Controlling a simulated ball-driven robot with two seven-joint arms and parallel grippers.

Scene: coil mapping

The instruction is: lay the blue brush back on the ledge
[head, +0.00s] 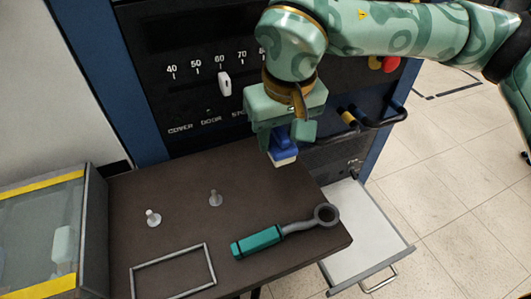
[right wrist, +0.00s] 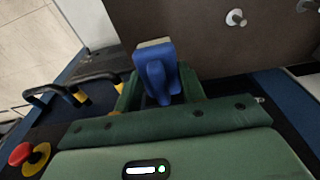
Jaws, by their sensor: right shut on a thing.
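My right gripper (head: 284,137) is shut on the blue brush (head: 283,148), which has a pale underside. It holds the brush in front of the black panel, over the back right part of the brown ledge (head: 180,180). I cannot tell whether the brush touches the ledge. In the right wrist view the brush (right wrist: 156,72) sits between the green fingers of the right gripper (right wrist: 158,90), its pale end pointing toward the ledge (right wrist: 210,45). My left gripper is not in view.
A teal-handled wrench (head: 270,238) lies at the ledge's front right. Two pale pegs (head: 153,218) (head: 215,198) stand at its middle. A grey rectangular outline (head: 173,272) is at front left. A clear case (head: 40,235) stands left; an open drawer (head: 365,235) juts out right.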

